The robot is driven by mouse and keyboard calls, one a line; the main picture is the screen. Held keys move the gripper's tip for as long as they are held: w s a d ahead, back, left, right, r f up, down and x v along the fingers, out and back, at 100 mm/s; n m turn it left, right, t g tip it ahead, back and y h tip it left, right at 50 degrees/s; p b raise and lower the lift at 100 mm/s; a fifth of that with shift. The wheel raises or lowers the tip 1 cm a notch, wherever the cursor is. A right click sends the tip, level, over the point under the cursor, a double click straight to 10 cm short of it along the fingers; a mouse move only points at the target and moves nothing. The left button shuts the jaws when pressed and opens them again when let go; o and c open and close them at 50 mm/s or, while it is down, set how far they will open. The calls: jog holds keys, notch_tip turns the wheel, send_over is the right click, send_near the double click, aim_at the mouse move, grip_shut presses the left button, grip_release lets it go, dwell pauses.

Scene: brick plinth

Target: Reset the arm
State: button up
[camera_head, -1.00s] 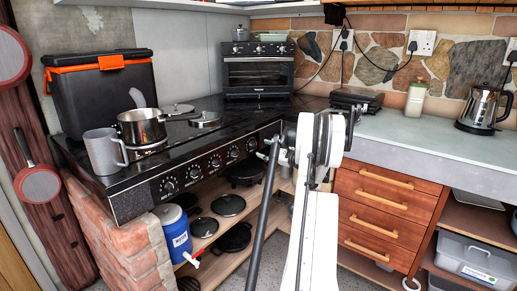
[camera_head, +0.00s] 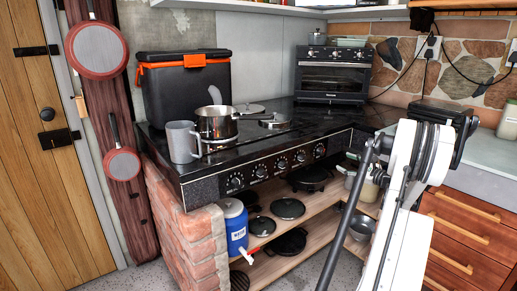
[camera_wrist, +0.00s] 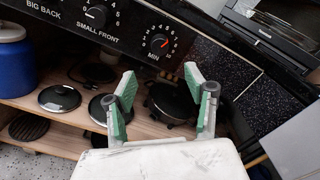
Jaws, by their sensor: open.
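My gripper (camera_wrist: 162,92) is open in the wrist view, its two green-padded fingers spread apart with nothing between them. It faces the front of the black stove (camera_wrist: 132,22) with its knobs and the wooden shelf (camera_wrist: 50,122) below. In the head view my white arm stands at the right, in front of the stove (camera_head: 212,190) and the drawers. The gripper's fingers are small and hard to make out there.
A steel pot (camera_head: 216,123) and a grey mug (camera_head: 181,143) stand on the stove's left part, by a black cooler box (camera_head: 185,95). Drawers (camera_head: 470,235) are at the right. Floor at front left is clear.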

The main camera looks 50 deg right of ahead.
aim_at(284, 145)
jog(key=w+a+r+n+g+y, duration=0.1)
jog(key=w+a+r+n, duration=0.1)
jog(key=w+a, duration=0.3)
jog(key=w+a+r+n+g+y+p, duration=0.1)
jog(key=w+a+r+n, duration=0.1)
jog(key=w+a+r, duration=0.2)
jog(key=w+a+r+n+g+y+p, duration=0.1)
jog(key=w+a+r+n, duration=0.1)
jog(key=w+a, duration=0.5)
jog(key=shift+a+r+y, duration=0.2)
jog(key=shift+a+r, duration=0.2)
jog(key=shift+a, duration=0.35)
jog(key=shift+a+r+y, duration=0.2)
jog(key=shift+a+r, duration=0.15)
jog(key=shift+a, duration=0.4)
jog(key=w+a+r+n+g+y+p, duration=0.1)
jog(key=a+r+n+g, duration=0.2)
jog(key=a, duration=0.9)
jog(key=w+a+r+n+g+p, duration=0.1)
jog(key=a+r+n+p, duration=0.2)
jog(key=a, duration=0.9)
jog(key=w+a+r+n+g+y, duration=0.1)
jog(key=a+r+n, duration=0.3)
jog(key=a, duration=0.7)
jog(key=s+a+f+n+g+h+p, duration=0.1)
jog(key=s+a+n+p, duration=0.4)
jog(key=s+a+n, duration=1)
jog(key=shift+s+a+g+h+p, duration=0.35)
jog(key=shift+s+a+g+h, duration=0.45)
jog(key=shift+s+a, duration=3.4)
